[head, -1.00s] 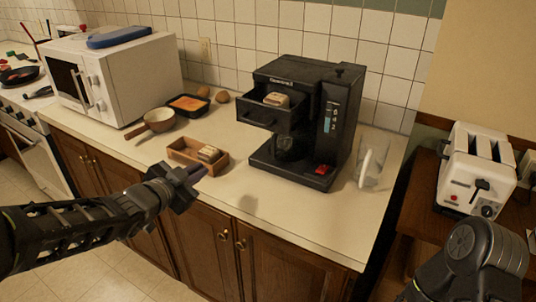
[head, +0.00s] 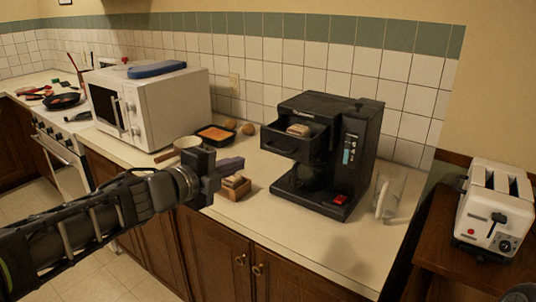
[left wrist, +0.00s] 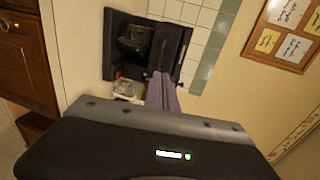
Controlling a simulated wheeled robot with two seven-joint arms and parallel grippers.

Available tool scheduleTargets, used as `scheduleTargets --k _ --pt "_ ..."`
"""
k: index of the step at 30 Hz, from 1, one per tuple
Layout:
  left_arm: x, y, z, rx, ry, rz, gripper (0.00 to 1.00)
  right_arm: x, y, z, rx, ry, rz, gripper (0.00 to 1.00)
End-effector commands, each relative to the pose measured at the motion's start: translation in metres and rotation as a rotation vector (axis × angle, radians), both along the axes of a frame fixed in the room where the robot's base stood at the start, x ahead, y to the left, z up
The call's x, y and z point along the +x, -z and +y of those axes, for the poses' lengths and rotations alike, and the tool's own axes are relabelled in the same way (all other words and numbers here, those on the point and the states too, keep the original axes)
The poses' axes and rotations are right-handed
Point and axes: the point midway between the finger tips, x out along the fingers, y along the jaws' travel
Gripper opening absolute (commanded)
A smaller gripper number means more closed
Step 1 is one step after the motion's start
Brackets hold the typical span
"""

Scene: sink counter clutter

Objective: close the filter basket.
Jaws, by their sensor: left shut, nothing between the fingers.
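A black coffee maker (head: 352,160) stands upright on the counter. Its filter basket (head: 290,140) is a drawer pulled out to the left, with a tan, bread-like item (head: 298,130) lying in it. My left gripper (head: 232,168) is shut and empty, in front of and to the left of the basket, apart from it. In the left wrist view the coffee maker (left wrist: 172,45) shows beyond the shut fingers (left wrist: 162,92). My right gripper is not in view.
A wooden box (head: 236,190) with tan pieces sits partly behind my left gripper. A clear glass item (head: 388,195) and a white toaster (head: 492,210) are right. The front counter is clear.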

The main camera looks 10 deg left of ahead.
Motion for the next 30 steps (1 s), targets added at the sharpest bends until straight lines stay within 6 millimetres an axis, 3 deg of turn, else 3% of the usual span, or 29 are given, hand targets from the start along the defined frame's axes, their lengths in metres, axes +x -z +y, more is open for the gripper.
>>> scheduleTargets --k 18,24,30 --pt "0.100 0.023 -0.041 -0.003 0.001 0.002 0.00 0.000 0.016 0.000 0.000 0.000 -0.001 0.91" --pt "0.115 0.025 -0.046 -0.002 0.001 0.001 0.00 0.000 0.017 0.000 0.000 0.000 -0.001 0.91" --pt "0.117 0.025 -0.047 -0.002 0.000 0.001 0.00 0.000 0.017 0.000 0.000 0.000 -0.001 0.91"
